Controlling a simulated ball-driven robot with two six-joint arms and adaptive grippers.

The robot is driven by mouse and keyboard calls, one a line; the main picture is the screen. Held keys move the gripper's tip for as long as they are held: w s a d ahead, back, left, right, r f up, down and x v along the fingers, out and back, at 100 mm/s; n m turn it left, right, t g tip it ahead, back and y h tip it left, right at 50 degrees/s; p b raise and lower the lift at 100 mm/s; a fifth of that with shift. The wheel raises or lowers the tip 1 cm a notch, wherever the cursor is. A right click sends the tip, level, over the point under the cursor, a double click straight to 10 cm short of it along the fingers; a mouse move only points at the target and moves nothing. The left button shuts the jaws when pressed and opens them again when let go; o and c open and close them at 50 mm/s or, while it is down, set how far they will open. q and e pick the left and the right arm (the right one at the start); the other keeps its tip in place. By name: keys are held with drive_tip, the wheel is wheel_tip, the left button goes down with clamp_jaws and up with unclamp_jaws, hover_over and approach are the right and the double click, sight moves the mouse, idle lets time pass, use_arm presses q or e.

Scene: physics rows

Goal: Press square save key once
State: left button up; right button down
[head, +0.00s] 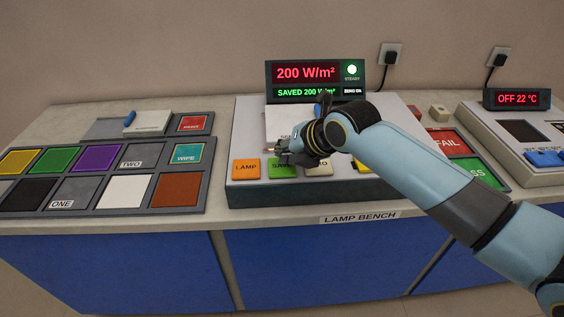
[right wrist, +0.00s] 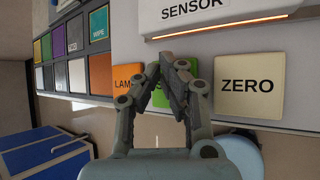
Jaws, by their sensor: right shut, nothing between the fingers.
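The green square save key (head: 280,172) is on the front of the lamp bench unit (head: 340,190), between the orange LAMP key (head: 246,169) and the cream ZERO key (head: 319,169). My right gripper (head: 273,149) is shut and empty, with its fingers above and just behind the save key. In the right wrist view the fingers (right wrist: 170,65) cover much of the green save key (right wrist: 158,98). Whether the fingertips touch anything is not clear. The display (head: 315,80) reads 200 W/m² and SAVED 200 W/m², with a green STEADY light. My left gripper is not in view.
A tray of coloured tiles (head: 180,206) lies to the left. Red FAIL (head: 445,142) and green pads lie to the right, beside another unit (head: 480,125) whose display reads OFF 22 °C. A slot labelled SENSOR (right wrist: 200,28) is behind the keys.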

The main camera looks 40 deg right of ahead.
drive_tip(key=shift+r, duration=0.4)
wheel_tip(320, 180, up, 5)
drive_tip(key=p, duration=0.5)
drive_tip(key=shift+r, duration=0.1)
idle(0.7)
